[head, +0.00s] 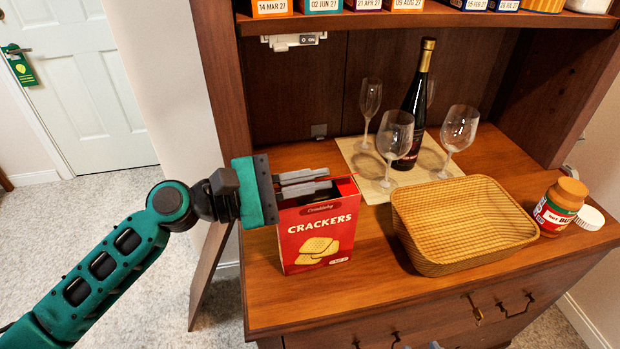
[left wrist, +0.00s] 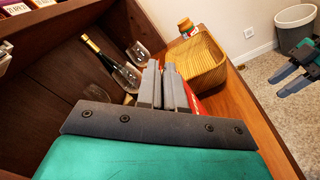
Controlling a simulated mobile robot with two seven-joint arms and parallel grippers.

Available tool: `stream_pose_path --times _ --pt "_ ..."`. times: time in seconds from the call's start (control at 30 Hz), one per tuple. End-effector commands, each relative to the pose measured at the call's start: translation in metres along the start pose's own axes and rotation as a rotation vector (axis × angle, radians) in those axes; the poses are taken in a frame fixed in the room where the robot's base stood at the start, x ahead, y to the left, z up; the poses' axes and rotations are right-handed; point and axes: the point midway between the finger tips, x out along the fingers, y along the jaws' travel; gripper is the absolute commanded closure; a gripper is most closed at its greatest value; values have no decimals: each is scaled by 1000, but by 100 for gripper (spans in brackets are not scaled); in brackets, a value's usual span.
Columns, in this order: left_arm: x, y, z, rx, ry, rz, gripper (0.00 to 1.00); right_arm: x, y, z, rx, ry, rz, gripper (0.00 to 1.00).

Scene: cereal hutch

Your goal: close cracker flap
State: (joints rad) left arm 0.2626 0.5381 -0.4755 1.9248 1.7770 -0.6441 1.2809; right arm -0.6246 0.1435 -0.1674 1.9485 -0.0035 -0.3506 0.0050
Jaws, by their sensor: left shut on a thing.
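The red cracker box (head: 318,234) stands upright at the left front of the wooden counter, its top open. My left gripper (head: 326,180) reaches in from the left over the box's top, its two grey fingers nearly together. In the left wrist view the fingers (left wrist: 163,84) have a strip of red card between them, and part of the red box (left wrist: 192,98) shows beside them. The gripper is shut on this card, which looks like the cracker flap; the fingers hide most of it. My right gripper (left wrist: 294,80) shows small at the right edge of the left wrist view, away from the box.
A wicker basket (head: 462,252) stands right of the box. Behind are a dark bottle (head: 411,115) and several wine glasses on a mat (head: 375,190). A peanut butter jar (head: 556,208) and white lid (head: 590,217) are at the right. Boxes line the shelf above.

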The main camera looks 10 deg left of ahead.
Motion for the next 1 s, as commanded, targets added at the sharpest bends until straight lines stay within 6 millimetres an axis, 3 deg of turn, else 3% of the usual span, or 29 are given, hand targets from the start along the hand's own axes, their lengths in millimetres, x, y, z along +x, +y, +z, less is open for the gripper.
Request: stream_pose_path --times 0.2,0.23,0.43,0.83,1.0 --pt "0 0 0 -1 0 0 100 0 0 -1 0 3 -1 57" --pt "0 0 0 -1 0 0 91 0 0 -1 0 3 -1 57" --pt "0 0 0 -2 0 0 72 0 0 -2 0 6 -1 57" --pt "-2 0 0 -2 0 0 71 1 0 -3 0 9 0 57" --pt "-21 -2 -2 -4 3 -2 71 3 0 0 1 7 0 57"
